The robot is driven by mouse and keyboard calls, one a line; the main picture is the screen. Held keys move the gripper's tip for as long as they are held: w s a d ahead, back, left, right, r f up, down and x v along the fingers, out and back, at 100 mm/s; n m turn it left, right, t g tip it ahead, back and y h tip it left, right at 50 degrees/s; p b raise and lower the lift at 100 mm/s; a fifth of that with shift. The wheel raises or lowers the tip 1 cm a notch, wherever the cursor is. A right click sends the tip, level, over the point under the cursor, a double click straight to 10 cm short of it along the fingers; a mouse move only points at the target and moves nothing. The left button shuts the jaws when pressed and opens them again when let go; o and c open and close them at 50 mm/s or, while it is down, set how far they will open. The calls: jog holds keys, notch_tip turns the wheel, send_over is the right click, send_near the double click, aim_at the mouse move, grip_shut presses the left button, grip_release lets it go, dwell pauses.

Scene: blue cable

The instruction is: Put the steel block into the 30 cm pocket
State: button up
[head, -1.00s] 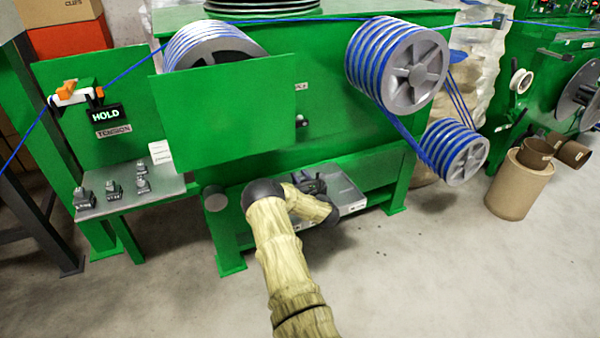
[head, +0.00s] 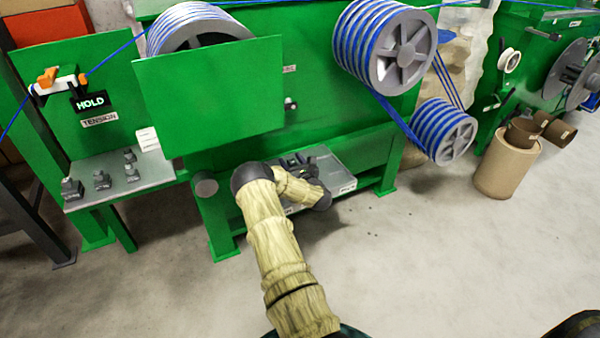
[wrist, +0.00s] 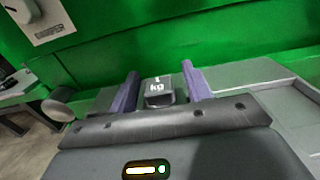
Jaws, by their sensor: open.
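A small dark grey block with white "kg" lettering (wrist: 158,92) sits between the two purple fingers of my gripper (wrist: 160,92) in the wrist view. The fingers are open, one on each side; whether they touch it is unclear. In the head view my gripper (head: 300,160) is at the grey tray (head: 338,172) low in the green machine, partly hidden by my arm. The block cannot be made out there. Small white labels (head: 348,187) on the tray's front are too small to read, so I cannot tell which part is the 30 cm pocket.
Several dark weights (head: 102,180) stand on a grey shelf (head: 150,174) at the left. Blue cable runs over grey pulleys (head: 388,45). A brown bin (head: 506,165) stands at right. The floor in front is clear.

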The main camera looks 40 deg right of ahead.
jog(key=p+v, duration=0.1)
jog(key=v, duration=1)
jog(key=shift+s+p, duration=0.2)
jog(key=shift+p, duration=0.1)
jog(key=shift+w+r+m+h, duration=0.35)
jog(key=shift+r+m+h, duration=0.05)
jog(key=shift+m, duration=0.4)
jog(key=a+r+m+g, duration=0.4)
jog(key=a+m, duration=0.3)
jog(key=m, duration=0.4)
jog(key=a+r+m+g, duration=0.3)
jog(key=a+m+g, duration=0.3)
jog(key=m, duration=0.5)
jog(key=s+a+r+m+g+y, duration=0.2)
jog(key=s+a+r+m, duration=0.2)
jog(key=s+a, duration=0.5)
jog(key=s+a+r+m+g+y, duration=0.2)
jog(key=s+a, duration=0.8)
jog(key=a, duration=0.5)
jog(key=r+m+y, duration=0.1)
jog(key=r+m, duration=0.1)
jog(key=m, duration=0.1)
jog(key=shift+s+m+g, duration=0.3)
jog(key=shift+g, duration=0.1)
